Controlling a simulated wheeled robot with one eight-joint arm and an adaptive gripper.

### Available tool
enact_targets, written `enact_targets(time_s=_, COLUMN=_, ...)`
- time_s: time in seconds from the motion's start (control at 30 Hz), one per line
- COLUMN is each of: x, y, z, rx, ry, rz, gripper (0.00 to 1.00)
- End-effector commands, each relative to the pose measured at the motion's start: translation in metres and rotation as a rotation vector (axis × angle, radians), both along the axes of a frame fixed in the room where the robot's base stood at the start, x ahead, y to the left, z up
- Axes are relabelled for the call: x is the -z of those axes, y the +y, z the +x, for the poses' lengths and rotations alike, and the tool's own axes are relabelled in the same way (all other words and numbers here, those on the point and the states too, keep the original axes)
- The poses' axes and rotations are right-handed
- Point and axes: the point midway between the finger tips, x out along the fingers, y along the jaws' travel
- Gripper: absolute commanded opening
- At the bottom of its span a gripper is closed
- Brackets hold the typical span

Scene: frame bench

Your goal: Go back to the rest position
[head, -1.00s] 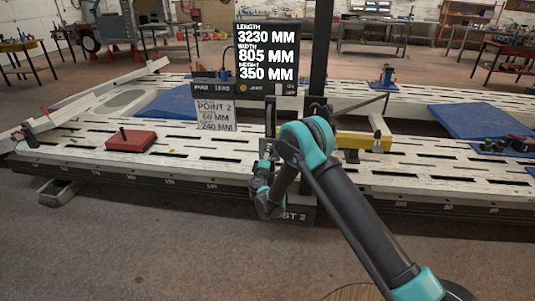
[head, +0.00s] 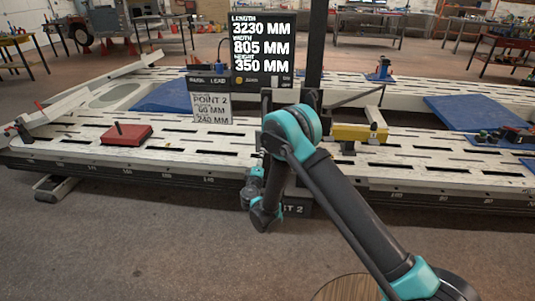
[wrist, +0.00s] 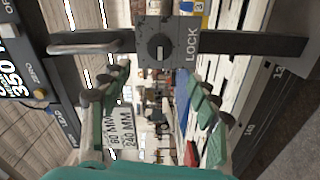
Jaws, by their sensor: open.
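My gripper (wrist: 155,78) shows in the wrist view with its two green-padded fingers spread apart and nothing between them. Past the fingertips is a dark bar with a round lock knob (wrist: 160,46), marked LOCK, apart from the fingers. In the head view my arm rises from the lower right, bends at a teal elbow and drops to the wrist in front of the bench post. The fingers cannot be made out there.
A long white slotted frame bench (head: 75,153) spans the view. A display (head: 262,46) and a POINT 2 card (head: 212,109) stand behind my arm. A red block (head: 126,136) lies left, a yellow block (head: 360,132) right. The near floor at left is clear.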

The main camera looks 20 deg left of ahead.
Motion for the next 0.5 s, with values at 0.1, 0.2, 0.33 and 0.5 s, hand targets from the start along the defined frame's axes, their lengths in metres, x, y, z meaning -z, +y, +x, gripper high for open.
enact_targets(time_s=0.1, x=0.0, y=0.0, z=0.0, rx=0.0, ry=0.0, rz=0.0, gripper=0.61)
enact_targets(time_s=0.2, x=-0.003, y=-0.006, z=0.004, rx=0.011, ry=0.009, rz=0.005, gripper=0.61)
enact_targets(time_s=0.33, x=-0.02, y=-0.037, z=0.024, rx=0.068, ry=0.056, rz=0.03, gripper=0.61)
enact_targets(time_s=0.5, x=-0.054, y=-0.116, z=0.057, rx=0.199, ry=0.171, rz=0.095, gripper=0.61)
